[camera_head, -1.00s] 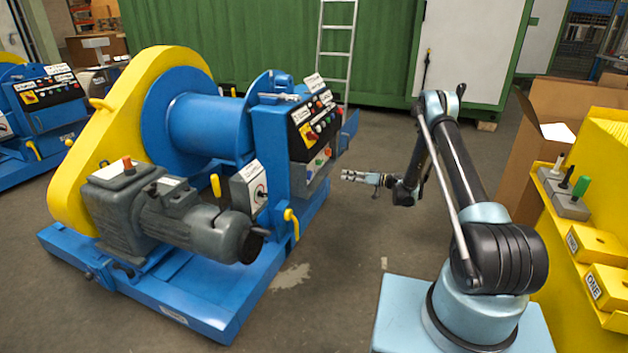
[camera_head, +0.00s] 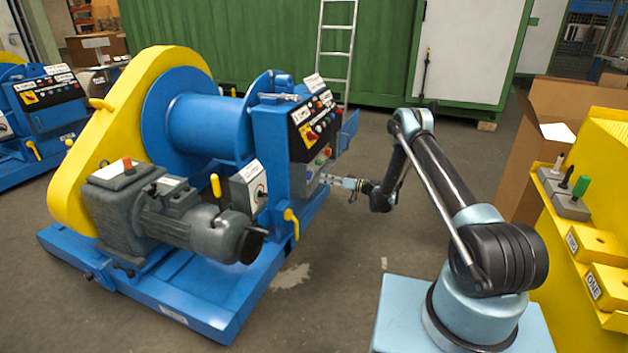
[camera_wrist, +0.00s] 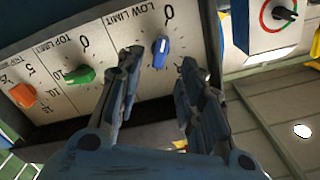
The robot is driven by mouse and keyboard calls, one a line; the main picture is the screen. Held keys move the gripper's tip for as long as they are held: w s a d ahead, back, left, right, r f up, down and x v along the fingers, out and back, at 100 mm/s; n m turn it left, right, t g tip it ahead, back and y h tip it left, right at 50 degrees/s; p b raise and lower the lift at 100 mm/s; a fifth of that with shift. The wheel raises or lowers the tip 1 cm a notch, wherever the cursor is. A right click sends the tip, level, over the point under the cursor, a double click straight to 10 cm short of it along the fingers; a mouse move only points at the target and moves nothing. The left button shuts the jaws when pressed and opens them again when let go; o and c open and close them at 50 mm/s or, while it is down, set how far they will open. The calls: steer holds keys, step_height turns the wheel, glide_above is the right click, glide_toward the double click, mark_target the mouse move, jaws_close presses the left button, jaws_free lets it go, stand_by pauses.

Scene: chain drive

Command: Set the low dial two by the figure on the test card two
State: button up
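The low dial is a blue knob (camera_wrist: 160,51) under the words LOW LIMIT and a 0 on a pale panel in the wrist view. My gripper (camera_wrist: 162,62) is open, with one finger on each side of the blue knob; whether they touch it I cannot tell. In the head view my gripper (camera_head: 328,179) is at the lower control panel (camera_head: 314,170) of the near blue machine (camera_head: 205,125). A white card (camera_head: 314,80) stands on top of the machine's cabinet; its writing is too small to read, and I cannot tell whether it is test card two.
A green knob (camera_wrist: 80,75) for TOP LIMIT and an orange knob (camera_wrist: 23,95) sit left of the blue one. A grey box with a black switch (camera_wrist: 284,13) is at right. A second blue machine (camera_head: 40,110) stands far left, a yellow rack (camera_head: 600,150) at right.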

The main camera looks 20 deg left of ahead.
mark_target(309, 175)
steer(key=a, duration=0.7)
steer(key=shift+w+a, duration=0.25)
steer(key=shift+w, duration=0.05)
jaws_close()
